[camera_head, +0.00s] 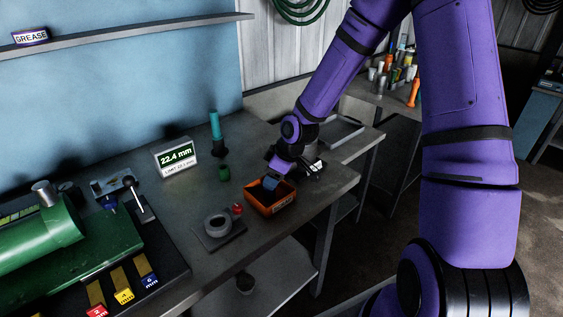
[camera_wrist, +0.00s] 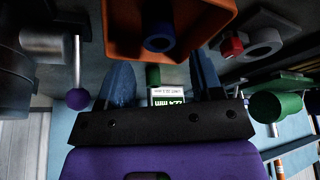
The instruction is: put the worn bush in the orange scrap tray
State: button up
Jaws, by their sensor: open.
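The orange scrap tray (camera_head: 263,210) stands on the bench near its front edge. A short blue hollow cylinder (camera_head: 270,183) shows inside it and looks like the bush; no wear can be made out. In the wrist view the tray (camera_wrist: 224,18) is at the top, with the blue cylinder (camera_wrist: 158,40) within its walls. My gripper (camera_head: 312,170) is just behind and to the right of the tray. In the wrist view my gripper (camera_wrist: 161,72) has its two fingers spread, nothing between them, apart from the cylinder.
A grey ring (camera_head: 217,222) on a dark pad and a red piece (camera_head: 237,209) lie left of the tray. A green cup-like piece (camera_head: 224,173), a teal-topped post (camera_head: 216,127) and a 22.4 mm display (camera_head: 176,157) stand behind. A green machine (camera_head: 40,240) fills the left.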

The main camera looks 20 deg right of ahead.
jog(key=v, duration=0.6)
jog(key=shift+r, duration=0.25)
jog(key=shift+s, duration=0.15)
jog(key=s+d+r+m+t+h, duration=0.2)
jog(key=s+r+m, duration=0.7)
jog(key=s+r, duration=1.6)
jog(key=shift+s+d+r+m+h, duration=0.3)
jog(key=shift+s+d+h, duration=0.45)
jog(key=shift+d, duration=0.15)
